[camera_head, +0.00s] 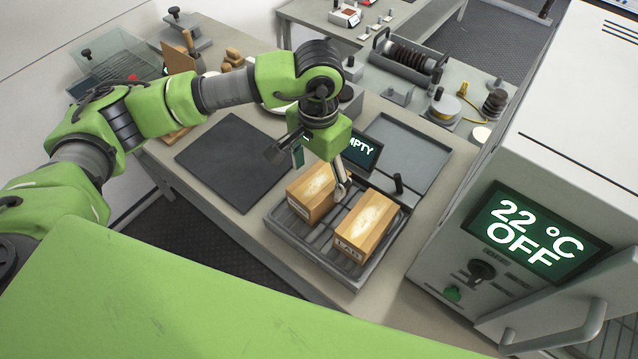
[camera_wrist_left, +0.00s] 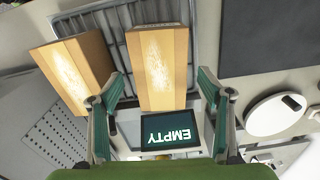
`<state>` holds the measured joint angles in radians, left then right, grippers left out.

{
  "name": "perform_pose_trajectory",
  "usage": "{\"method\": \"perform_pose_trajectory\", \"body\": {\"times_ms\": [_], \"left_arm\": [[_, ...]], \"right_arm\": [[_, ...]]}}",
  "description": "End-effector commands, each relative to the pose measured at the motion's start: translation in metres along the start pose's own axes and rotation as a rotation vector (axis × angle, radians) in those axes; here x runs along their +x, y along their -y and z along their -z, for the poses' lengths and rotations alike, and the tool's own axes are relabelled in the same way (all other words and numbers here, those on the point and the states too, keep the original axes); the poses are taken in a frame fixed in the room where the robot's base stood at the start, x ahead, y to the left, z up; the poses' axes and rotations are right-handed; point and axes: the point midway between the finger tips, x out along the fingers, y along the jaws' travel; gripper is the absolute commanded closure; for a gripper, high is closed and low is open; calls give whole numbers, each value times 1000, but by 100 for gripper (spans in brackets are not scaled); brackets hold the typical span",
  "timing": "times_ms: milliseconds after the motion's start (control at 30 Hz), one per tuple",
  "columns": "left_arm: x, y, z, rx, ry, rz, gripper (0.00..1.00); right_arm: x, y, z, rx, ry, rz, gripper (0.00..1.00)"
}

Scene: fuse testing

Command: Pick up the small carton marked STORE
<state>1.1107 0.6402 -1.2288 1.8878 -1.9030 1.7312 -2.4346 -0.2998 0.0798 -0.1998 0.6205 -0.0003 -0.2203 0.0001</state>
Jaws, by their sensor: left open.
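Two small tan cartons with pale streaks on top stand side by side on a dark ribbed tray (camera_head: 285,228). The right carton (camera_head: 365,222) has a front label that reads LAB. The left carton (camera_head: 312,193) has a front label too small to read; neither label shows as STORE. My left gripper (camera_head: 320,175) is open just above the back part of the left carton, pointing down. In the left wrist view, that carton (camera_wrist_left: 158,65) lies between and beyond the open fingers (camera_wrist_left: 160,100), and the LAB carton (camera_wrist_left: 75,70) is to the left. The right gripper is out of view.
A display reading EMPTY (camera_head: 361,149) stands just behind the cartons. A dark flat mat (camera_head: 232,160) lies left of the tray, and a grey tray (camera_head: 412,150) lies behind it. An oven reading 22 °C OFF (camera_head: 525,235) stands close on the right.

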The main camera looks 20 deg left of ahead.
Motion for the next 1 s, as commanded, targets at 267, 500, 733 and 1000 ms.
{"method": "perform_pose_trajectory", "body": {"times_ms": [267, 500, 733, 1000], "left_arm": [[26, -1, 1, 0, 0, -1, 28], [27, -1, 1, 0, -1, 0, 39], [27, -1, 1, 0, -1, 0, 71], [26, 0, 2, 0, -2, 1, 71]], "right_arm": [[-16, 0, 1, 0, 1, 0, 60], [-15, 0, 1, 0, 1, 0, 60], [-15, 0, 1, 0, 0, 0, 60], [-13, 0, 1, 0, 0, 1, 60]]}}
